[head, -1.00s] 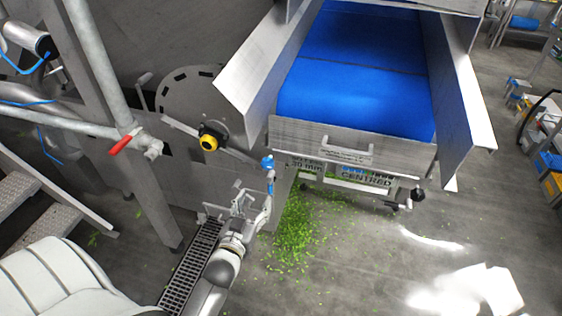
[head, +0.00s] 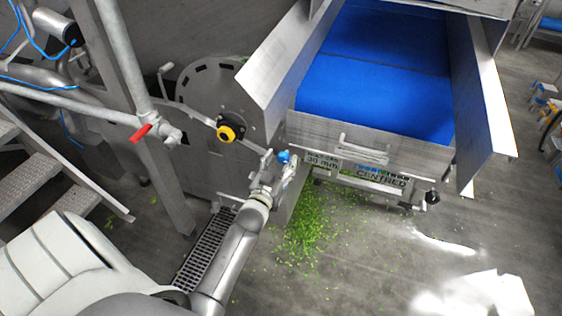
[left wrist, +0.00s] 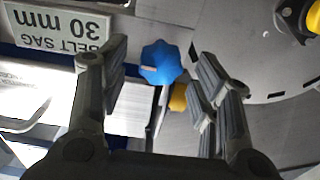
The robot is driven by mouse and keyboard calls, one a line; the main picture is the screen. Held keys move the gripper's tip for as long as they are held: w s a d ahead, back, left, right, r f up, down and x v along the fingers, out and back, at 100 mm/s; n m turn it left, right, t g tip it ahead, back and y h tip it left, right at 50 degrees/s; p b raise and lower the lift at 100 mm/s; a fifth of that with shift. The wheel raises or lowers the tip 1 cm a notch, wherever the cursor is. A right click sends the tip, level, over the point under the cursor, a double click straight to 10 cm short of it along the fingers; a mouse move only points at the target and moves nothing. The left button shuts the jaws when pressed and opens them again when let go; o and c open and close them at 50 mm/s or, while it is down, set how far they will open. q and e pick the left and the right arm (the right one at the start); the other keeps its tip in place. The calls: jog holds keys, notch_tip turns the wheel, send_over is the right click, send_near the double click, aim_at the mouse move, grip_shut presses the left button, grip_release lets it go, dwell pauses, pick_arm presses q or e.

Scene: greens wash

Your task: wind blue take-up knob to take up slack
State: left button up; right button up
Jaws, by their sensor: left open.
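The blue take-up knob (head: 284,157) sits at the near left corner of the conveyor, beside the steel side plate. In the left wrist view the lobed blue knob (left wrist: 161,62) is centred beyond the open fingers, with a metal stem and a yellow part (left wrist: 178,98) below it. My left gripper (head: 275,163) is right at the knob in the head view. In the left wrist view my left gripper (left wrist: 160,90) is open, with one finger pair on each side of the knob's line and gaps showing. My right gripper is out of view.
A belt sag 30 mm sign (left wrist: 65,25) is close to the left fingers. A yellow and black knob (head: 229,131) on a round plate and a red valve handle (head: 141,133) stand to the left. Green leaf scraps (head: 305,230) cover the floor below the conveyor.

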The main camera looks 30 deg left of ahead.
pick_arm(q)
jog(key=shift+w, duration=0.2)
jog(key=c, duration=1)
jog(key=shift+m, duration=0.4)
